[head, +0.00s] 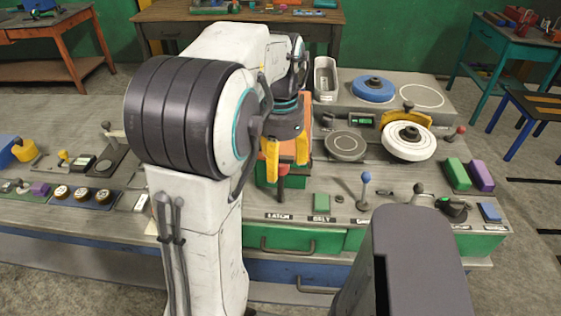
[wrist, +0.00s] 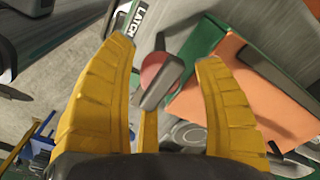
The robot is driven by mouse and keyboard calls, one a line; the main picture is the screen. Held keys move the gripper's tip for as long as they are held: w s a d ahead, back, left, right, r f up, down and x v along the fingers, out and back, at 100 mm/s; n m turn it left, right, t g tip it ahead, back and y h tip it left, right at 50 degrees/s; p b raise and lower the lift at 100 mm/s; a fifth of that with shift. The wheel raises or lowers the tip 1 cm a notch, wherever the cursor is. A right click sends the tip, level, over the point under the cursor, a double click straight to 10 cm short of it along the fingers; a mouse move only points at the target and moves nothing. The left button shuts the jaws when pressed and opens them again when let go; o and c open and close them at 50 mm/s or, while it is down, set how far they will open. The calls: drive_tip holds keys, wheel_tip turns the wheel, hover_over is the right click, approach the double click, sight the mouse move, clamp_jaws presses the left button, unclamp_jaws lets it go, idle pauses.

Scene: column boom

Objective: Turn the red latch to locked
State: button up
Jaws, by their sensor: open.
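The red latch (head: 283,168) stands on the bench behind a label reading LATCH (head: 278,216), partly hidden by my gripper. In the wrist view, a dull red round part (wrist: 152,66) with a grey bar (wrist: 163,84) shows between my fingers, close to the LATCH label (wrist: 141,18). My gripper (head: 287,172) points down over the latch with its yellow fingers apart. In the wrist view, my gripper (wrist: 164,52) has one finger on each side of the grey bar, with gaps visible. I cannot tell whether a finger touches it.
An orange panel (head: 300,101) stands right behind my gripper. A green block (head: 321,203) and a blue-knobbed lever (head: 365,178) stand to the right. A white wheel (head: 409,142) is further right. Drawers with handles (head: 288,246) line the bench front.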

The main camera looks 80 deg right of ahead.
drive_tip(key=shift+f, duration=0.2)
drive_tip(key=shift+s, duration=0.15)
drive_tip(key=c, duration=1.1)
